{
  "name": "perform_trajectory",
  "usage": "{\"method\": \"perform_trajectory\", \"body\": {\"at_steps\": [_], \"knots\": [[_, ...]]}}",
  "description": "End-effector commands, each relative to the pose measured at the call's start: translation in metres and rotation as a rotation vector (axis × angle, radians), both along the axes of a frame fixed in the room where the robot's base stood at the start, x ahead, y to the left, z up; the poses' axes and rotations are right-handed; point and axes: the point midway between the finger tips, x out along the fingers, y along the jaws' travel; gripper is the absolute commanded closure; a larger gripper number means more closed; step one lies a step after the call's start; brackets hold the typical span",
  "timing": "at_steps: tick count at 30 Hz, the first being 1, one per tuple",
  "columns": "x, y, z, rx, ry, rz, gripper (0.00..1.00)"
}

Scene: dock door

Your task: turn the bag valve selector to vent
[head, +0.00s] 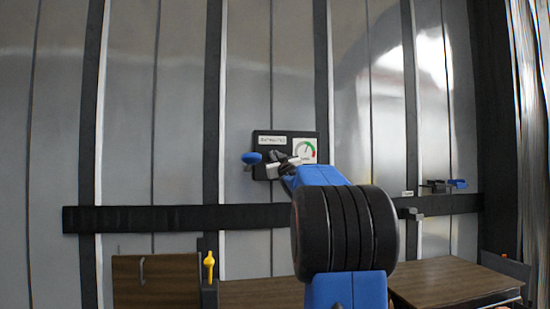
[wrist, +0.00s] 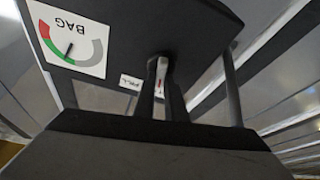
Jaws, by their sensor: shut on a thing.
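The bag valve panel (head: 262,171) is a dark plate on the grey wall, with a white label and a round gauge (head: 304,150). In the wrist view the panel (wrist: 140,30) is rotated, and its gauge (wrist: 70,38) reads BAG. My gripper (head: 284,167) is at the panel's lower middle, partly hidden by my blue and black arm. In the wrist view my gripper (wrist: 160,84) is shut on the selector (wrist: 162,70), a pale piece with a red mark. A small label (wrist: 131,82), apparently FILL, is beside the fingers. The selector's exact setting is unclear.
A blue knob (head: 251,158) sticks out at the panel's left edge. A black rail (head: 150,219) crosses the wall below. A yellow handle (head: 209,264) stands near brown boards (head: 160,280) at lower left. Another blue-handled fitting (head: 457,184) is at right above a brown surface (head: 450,280).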

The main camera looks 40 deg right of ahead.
Motion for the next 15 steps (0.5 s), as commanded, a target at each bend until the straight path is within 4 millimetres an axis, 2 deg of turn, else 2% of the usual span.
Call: {"method": "perform_trajectory", "body": {"at_steps": [15], "knots": [[0.0001,-0.0006,-0.0009,-0.378,0.232,-0.001,1.0]]}}
